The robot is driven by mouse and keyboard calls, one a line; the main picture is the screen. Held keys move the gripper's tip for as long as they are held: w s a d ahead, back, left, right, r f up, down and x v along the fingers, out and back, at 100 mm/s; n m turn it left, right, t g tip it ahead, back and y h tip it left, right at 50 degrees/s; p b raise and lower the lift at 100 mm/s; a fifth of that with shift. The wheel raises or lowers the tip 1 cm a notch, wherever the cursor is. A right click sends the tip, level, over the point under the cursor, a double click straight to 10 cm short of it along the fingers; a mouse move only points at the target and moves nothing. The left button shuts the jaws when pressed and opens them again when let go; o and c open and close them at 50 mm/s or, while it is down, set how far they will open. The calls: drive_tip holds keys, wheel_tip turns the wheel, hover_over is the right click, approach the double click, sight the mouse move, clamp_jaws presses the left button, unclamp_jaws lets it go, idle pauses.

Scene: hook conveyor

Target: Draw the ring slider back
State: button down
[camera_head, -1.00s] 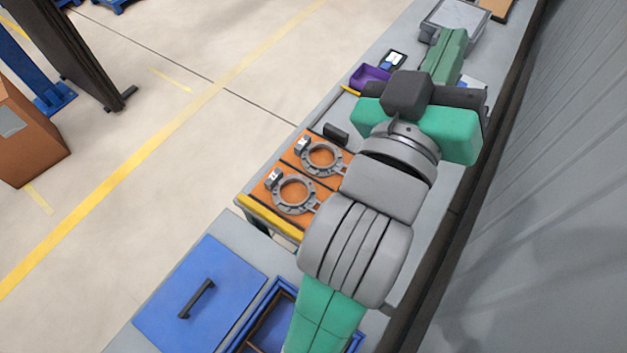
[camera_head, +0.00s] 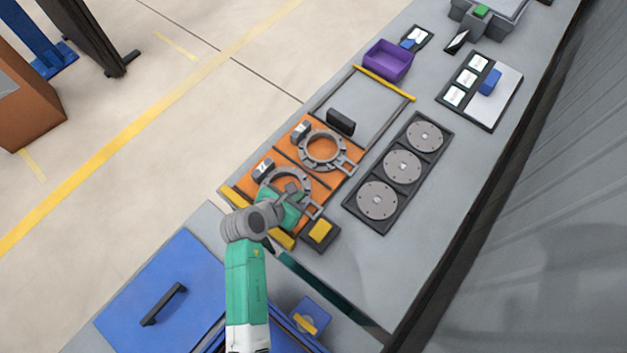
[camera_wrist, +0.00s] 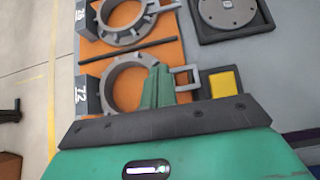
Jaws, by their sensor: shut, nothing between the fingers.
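Two grey rings lie on orange plates, a far ring (camera_head: 323,148) and a near ring (camera_head: 272,181), each with a small square loop at its right side. In the wrist view the near ring (camera_wrist: 108,86) stands beside a block marked 72 (camera_wrist: 86,95), and its loop (camera_wrist: 187,78) shows at the right. My gripper (camera_head: 292,190) is low over the right part of the near ring, hiding some of it. In the wrist view my gripper (camera_wrist: 160,84) is shut and empty, between the ring's opening and the loop. I cannot tell whether it touches the ring.
A yellow block in a black holder (camera_head: 320,231) sits close right of the near loop. A black tray with three grey discs (camera_head: 351,214) lies further right. A dark bar (camera_wrist: 130,51) separates the two orange plates. A purple bin (camera_head: 388,60) stands beyond the rails.

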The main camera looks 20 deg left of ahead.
sight(321, 184)
drive_tip(key=shift+f, duration=0.15)
drive_tip(key=b+x, duration=0.2)
drive_tip(key=x, duration=0.7)
drive_tip(key=shift+w+d+f+b, duration=0.1)
drive_tip(key=shift+w+f+b, duration=0.2)
drive_tip(key=shift+b, duration=0.1)
